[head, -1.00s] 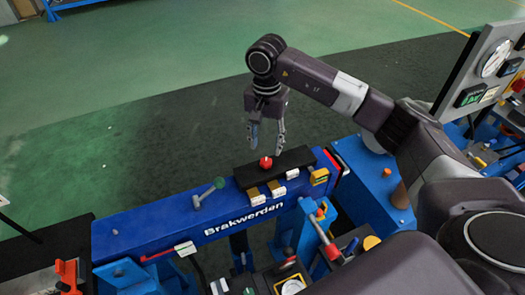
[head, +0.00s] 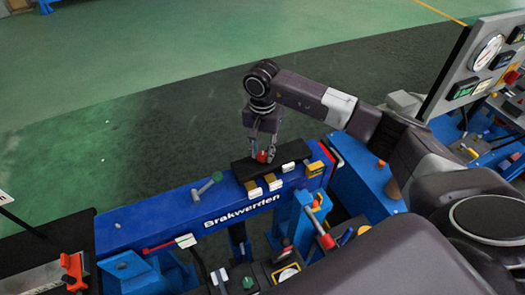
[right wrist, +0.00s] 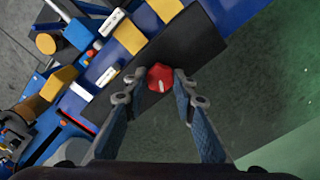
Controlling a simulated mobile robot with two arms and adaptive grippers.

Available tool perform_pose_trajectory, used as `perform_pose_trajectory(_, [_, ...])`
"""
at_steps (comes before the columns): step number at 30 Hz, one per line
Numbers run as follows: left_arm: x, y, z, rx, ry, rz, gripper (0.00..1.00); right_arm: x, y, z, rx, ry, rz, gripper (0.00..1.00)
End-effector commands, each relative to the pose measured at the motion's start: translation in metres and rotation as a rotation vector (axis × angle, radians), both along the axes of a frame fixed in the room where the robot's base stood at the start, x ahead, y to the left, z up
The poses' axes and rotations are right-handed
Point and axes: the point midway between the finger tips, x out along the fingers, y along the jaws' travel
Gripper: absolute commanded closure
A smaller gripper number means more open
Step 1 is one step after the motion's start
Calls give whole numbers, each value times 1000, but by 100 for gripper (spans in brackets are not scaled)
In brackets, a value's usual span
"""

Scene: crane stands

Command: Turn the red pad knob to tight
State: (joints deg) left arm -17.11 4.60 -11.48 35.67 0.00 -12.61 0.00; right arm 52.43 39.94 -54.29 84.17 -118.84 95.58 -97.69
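The red pad knob (head: 262,157) stands on a black block (head: 290,152) on top of the blue beam marked "Brakwerden" (head: 150,216). My right gripper (head: 262,154) is over the knob and points down. In the right wrist view the red knob (right wrist: 160,77) shows a short white mark on its top. My left gripper is in neither view.
A gauge panel (head: 488,60) rises at the right. The floor behind is clear.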

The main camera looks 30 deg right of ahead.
Motion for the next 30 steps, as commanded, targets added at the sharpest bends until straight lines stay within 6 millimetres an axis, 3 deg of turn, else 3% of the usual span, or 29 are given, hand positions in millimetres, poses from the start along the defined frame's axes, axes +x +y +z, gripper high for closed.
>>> perform_pose_trajectory(4, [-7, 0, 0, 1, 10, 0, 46, 0, 0, 0, 1, -1, 0, 99])
perform_pose_trajectory(14, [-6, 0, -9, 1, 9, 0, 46, 0, 0, -2, 1, -1, -54, 99])
perform_pose_trajectory(30, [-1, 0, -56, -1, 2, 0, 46, 1, 1, -3, 2, -3, -488, 99])
